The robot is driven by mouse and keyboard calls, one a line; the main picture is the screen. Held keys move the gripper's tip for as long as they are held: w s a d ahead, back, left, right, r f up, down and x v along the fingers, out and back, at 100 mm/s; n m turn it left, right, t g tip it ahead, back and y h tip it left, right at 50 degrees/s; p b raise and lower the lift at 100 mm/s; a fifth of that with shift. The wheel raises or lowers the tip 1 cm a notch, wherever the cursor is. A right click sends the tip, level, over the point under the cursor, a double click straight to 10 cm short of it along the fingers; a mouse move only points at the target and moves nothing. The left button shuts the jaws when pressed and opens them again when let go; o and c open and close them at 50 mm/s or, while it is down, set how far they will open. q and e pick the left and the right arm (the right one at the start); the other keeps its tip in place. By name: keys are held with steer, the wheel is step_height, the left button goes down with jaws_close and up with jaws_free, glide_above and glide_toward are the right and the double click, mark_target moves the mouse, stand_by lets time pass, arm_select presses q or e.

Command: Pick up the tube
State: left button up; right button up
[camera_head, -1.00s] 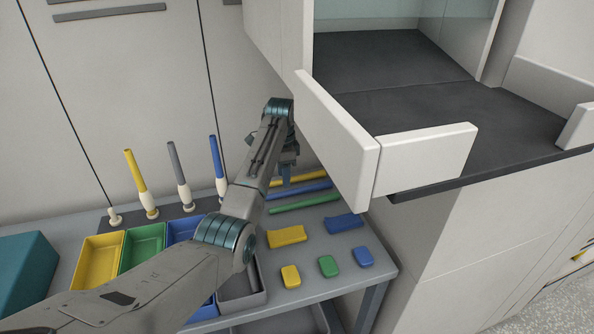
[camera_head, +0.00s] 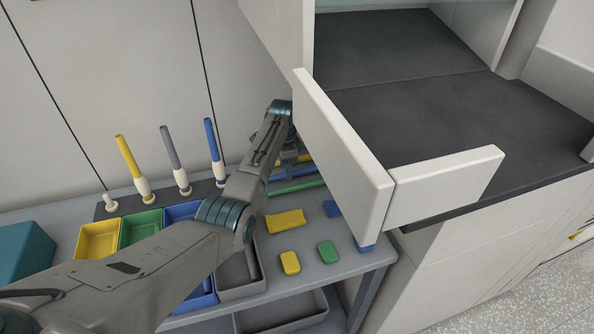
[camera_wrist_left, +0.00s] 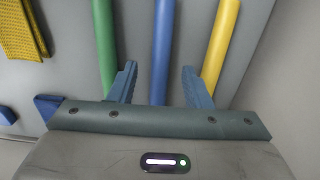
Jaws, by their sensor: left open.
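Three tubes lie side by side on the grey table: green (camera_wrist_left: 103,40), blue (camera_wrist_left: 162,45) and yellow (camera_wrist_left: 223,40) in the left wrist view. In the head view the green tube (camera_head: 298,187) shows best; the others are partly hidden by my left arm and gripper. My left gripper (camera_wrist_left: 159,85) is open, with its two fingers on either side of the blue tube. The right finger is close to the yellow tube, the left one close to the green tube. I cannot tell how high the fingers are above the table. My right gripper is out of view.
A white cabinet drawer front (camera_head: 340,150) overhangs the table's right side. Yellow (camera_head: 285,221) and blue pieces lie nearer the front, with small yellow and green blocks (camera_head: 327,252). Coloured bins (camera_head: 100,238) and a rack with upright yellow, grey and blue rods stand left.

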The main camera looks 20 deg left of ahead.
arm_select(q)
steer(key=shift+f, duration=0.95)
jaws_close()
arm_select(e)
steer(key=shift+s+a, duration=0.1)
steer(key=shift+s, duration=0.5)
arm_select(q)
steer(key=shift+r, duration=0.2)
